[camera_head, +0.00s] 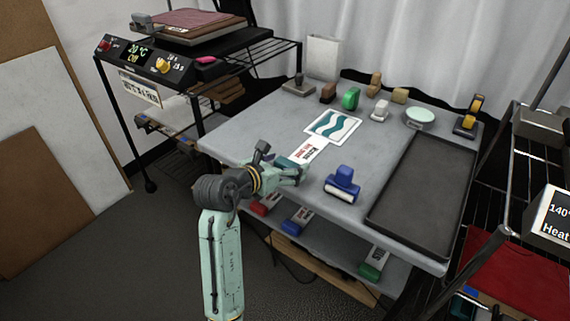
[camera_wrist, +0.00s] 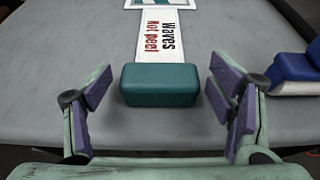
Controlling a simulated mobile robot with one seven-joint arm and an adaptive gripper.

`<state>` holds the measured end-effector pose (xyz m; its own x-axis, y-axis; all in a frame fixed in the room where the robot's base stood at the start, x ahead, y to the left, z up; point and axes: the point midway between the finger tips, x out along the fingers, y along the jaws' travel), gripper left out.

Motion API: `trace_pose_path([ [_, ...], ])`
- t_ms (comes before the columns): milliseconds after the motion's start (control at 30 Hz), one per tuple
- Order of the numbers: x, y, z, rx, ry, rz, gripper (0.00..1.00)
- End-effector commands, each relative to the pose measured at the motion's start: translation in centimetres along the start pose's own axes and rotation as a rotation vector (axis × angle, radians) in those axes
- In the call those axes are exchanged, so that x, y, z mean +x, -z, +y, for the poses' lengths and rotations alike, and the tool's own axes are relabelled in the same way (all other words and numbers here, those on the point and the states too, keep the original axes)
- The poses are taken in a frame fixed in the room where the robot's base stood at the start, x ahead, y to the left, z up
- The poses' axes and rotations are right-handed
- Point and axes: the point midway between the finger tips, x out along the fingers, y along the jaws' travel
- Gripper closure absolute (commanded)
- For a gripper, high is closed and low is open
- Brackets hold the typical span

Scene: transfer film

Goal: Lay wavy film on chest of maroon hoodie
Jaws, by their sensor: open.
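The wavy film (camera_head: 333,125), white with teal waves, lies flat on the grey table; its near edge shows at the top of the wrist view (camera_wrist: 160,3). A white strip reading "Waves Hot peel" (camera_wrist: 160,38) runs from it to a teal block (camera_wrist: 160,85) at its near end. My gripper (camera_wrist: 163,95) is open, one finger on each side of the teal block with gaps between; it also shows at the table's near edge in the head view (camera_head: 296,174). A maroon garment, likely the hoodie (camera_head: 195,18), lies on the press at upper left; its chest cannot be made out.
A blue-handled tool (camera_head: 342,184) stands right of my gripper. A black tray (camera_head: 424,190) fills the table's right side. Several small tools and blocks line the back. A red cloth (camera_head: 520,275) lies at lower right.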

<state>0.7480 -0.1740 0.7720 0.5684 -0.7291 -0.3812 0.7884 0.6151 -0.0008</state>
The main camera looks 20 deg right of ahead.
Motion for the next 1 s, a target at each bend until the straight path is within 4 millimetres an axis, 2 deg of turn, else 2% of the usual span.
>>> trace_pose_path([
  [367,-0.2,-0.2,0.1,0.001,-0.002,-0.001,0.22],
  [467,-1.6,-0.2,0.1,-0.001,-0.003,-0.002,0.22],
  [800,-8.9,-0.3,0.1,0.001,-0.003,-0.002,0.22],
  [1000,-11.5,-0.3,0.0,0.000,-0.001,-0.001,0.22],
])
